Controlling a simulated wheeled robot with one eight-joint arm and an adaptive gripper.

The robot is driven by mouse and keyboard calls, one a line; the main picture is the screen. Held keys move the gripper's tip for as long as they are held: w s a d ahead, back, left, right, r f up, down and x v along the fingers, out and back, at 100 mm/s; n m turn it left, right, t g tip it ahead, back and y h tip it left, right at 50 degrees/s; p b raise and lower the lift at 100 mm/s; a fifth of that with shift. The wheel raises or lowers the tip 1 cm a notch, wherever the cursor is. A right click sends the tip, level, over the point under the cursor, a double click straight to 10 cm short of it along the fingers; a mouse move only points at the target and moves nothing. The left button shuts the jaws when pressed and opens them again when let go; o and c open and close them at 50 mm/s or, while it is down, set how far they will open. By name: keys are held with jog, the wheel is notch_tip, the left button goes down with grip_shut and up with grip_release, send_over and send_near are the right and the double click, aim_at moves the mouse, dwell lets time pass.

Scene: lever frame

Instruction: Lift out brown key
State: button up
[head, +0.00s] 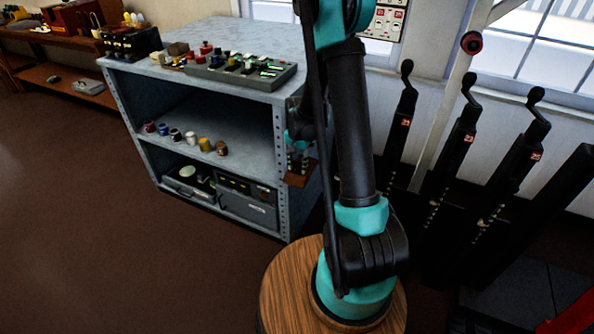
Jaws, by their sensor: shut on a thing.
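My gripper (299,160) is small in the head view, pointing down beside the right side of the grey metal cabinet, partly behind my own arm. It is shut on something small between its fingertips. The brown key cannot be made out clearly at this size; it is mostly hidden by the fingers. A brown holder (301,180) sits right under the fingertips, against the cabinet's right side. I cannot tell whether the key is still inside it.
The grey cabinet (246,100) carries a control box (240,69) on top and several small jars (190,137) on its shelf. Black levers (465,130) stand in a row at the right. A wooden bench (60,37) is at the back left. Brown floor at the left is clear.

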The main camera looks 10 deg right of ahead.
jog(key=shift+r, duration=0.1)
jog(key=shift+r, duration=2.5)
jog(key=s+a+r, duration=0.2)
jog(key=s+r, duration=0.1)
jog(key=r, duration=0.2)
jog(key=shift+s+a, duration=0.3)
jog(key=shift+a, duration=0.05)
